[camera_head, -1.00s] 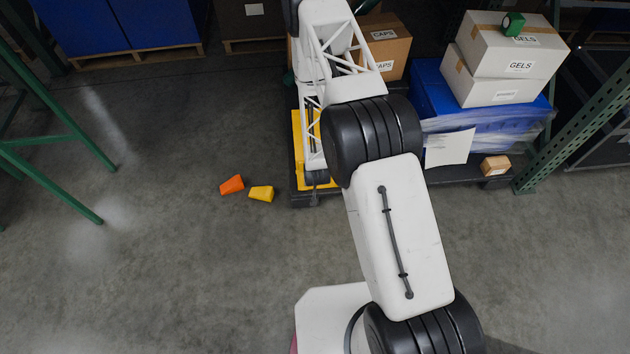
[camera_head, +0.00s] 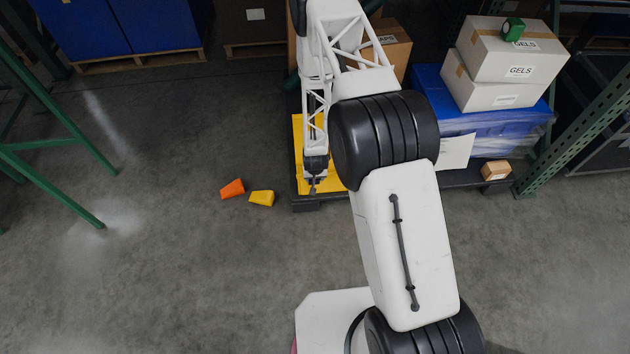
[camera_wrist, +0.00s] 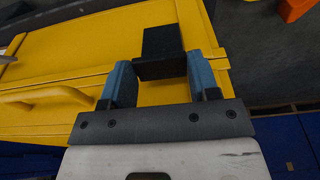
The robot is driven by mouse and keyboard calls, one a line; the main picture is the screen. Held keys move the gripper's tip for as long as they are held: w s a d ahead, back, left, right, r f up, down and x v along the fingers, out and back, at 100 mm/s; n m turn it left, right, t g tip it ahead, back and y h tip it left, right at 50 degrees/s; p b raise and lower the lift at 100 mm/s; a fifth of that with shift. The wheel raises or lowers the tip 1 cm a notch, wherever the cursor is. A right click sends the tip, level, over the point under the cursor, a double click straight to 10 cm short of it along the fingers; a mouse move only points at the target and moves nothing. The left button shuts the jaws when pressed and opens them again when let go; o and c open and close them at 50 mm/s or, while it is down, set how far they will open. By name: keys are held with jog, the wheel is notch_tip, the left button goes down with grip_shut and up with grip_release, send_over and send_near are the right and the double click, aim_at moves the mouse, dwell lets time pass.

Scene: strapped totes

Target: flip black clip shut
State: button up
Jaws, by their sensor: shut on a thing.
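The black clip (camera_wrist: 160,45) shows in the wrist view at the edge of the yellow tote (camera_wrist: 85,55). It is a dark, L-shaped piece between the two blue fingers of my gripper (camera_wrist: 159,76), which is shut on it. I cannot tell whether the clip is latched. The head view shows the tote (camera_head: 301,160) low on a dark pallet, partly hidden by my arm. My gripper (camera_head: 313,186) is over the tote's near part there; the clip cannot be made out in that view.
An orange wedge (camera_head: 232,189) and a yellow wedge (camera_head: 261,198) lie on the floor left of the pallet. Stacked GELS boxes (camera_head: 505,65) and a small carton (camera_head: 495,170) are at the right. A green rack upright (camera_head: 560,150) stands beyond.

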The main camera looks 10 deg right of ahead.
jog(key=shift+w+r, duration=0.25)
jog(key=shift+w, duration=0.5)
jog(key=o, duration=1.3)
jog(key=shift+s, duration=0.1)
jog(key=shift+s+r, duration=0.1)
jog(key=shift+r, duration=0.05)
jog(key=shift+r, duration=0.45)
jog(key=shift+s+r, duration=0.2)
jog(key=shift+r, duration=0.85)
jog(key=shift+s+r, duration=0.2)
jog(key=shift+r, duration=0.9)
jog(key=shift+s+r, duration=0.2)
jog(key=shift+r, duration=0.85)
